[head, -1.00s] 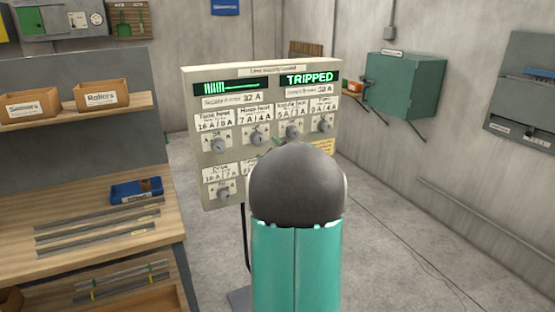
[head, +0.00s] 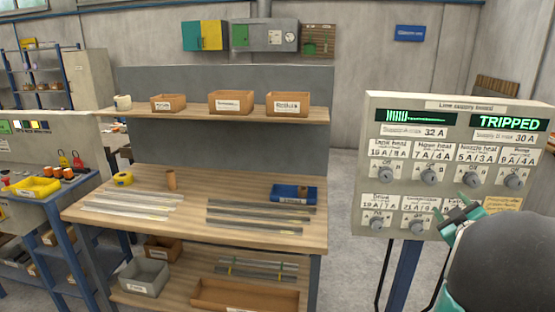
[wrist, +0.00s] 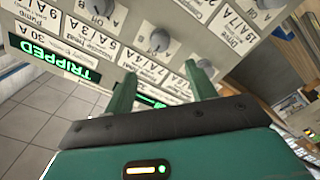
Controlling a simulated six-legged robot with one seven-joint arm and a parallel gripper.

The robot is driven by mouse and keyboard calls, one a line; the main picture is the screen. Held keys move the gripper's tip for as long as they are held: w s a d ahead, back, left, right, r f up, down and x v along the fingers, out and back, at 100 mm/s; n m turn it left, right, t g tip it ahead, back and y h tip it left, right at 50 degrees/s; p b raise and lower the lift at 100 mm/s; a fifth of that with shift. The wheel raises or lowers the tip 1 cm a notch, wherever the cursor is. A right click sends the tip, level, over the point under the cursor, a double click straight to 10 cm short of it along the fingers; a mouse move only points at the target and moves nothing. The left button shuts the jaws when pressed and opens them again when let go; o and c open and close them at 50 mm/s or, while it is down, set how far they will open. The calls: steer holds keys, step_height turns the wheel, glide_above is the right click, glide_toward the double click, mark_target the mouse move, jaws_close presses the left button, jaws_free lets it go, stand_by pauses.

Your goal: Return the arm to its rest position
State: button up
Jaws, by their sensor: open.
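My gripper (head: 462,213) is in front of the lower right part of the line supply board in the head view, with my dark arm link covering the board's corner. In the wrist view my gripper (wrist: 160,88) shows two green fingers spread apart with nothing between them. The board (head: 455,103) is a beige panel with several grey knobs and a green display (head: 507,123) that reads TRIPPED. The board (wrist: 125,55) appears tilted and nearly upside down in the wrist view. I cannot tell whether my fingers touch it.
A wooden workbench (head: 135,225) stands left of the board, with metal strips, a blue tray (head: 294,194) and a shelf of boxes. A blue-framed table (head: 57,195) is at the far left. Grey floor shows between bench and board.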

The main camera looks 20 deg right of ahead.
steer(key=w+a+r+m+g+y, duration=0.1)
steer(key=w+a+m+g, duration=0.15)
steer(key=a, duration=1.05)
steer(key=w+a+r+m+g+y, duration=0.1)
steer(key=w+a+g+y, duration=0.15)
steer(key=a, duration=0.95)
steer(key=s+a+f+g+y, duration=0.2)
steer(key=s+a, duration=0.5)
steer(key=a, duration=0.6)
steer(key=s+a+f+g+y, duration=0.2)
steer(key=s+a, duration=0.6)
steer(key=a, duration=0.4)
step_height(320, 180, down, 3)
steer(key=shift+a+r+n+g+y, duration=0.1)
steer(key=shift+a+n+g+y, duration=0.3)
steer(key=shift+y, duration=0.45)
steer(key=c, duration=0.4)
steer(key=shift+d, duration=0.1)
steer(key=shift+c, duration=0.2)
steer(key=shift+d, duration=0.1)
